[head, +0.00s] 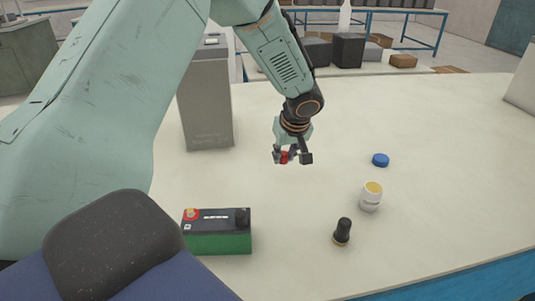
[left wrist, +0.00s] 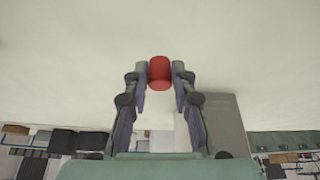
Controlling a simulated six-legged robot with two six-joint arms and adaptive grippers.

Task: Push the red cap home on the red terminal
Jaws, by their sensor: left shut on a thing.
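My left gripper (head: 292,157) is shut on the red cap (head: 284,157) and holds it in the air above the table, to the upper right of the battery. The red cap also shows in the left wrist view (left wrist: 160,73), between the two fingertips. The battery (head: 220,243) has a green body and a black top and stands at the lower left of the table. The red terminal (head: 191,214) is at the left end of its top, apart from the cap. A black part (head: 242,217) stands at the right end. My right gripper is not in view.
A tall grey box (head: 208,110) stands behind the battery. To the right are a blue cap (head: 380,160), a white jar with a yellow top (head: 370,197) and a black-handled piece (head: 343,231). The table (head: 300,215) is clear between the battery and these.

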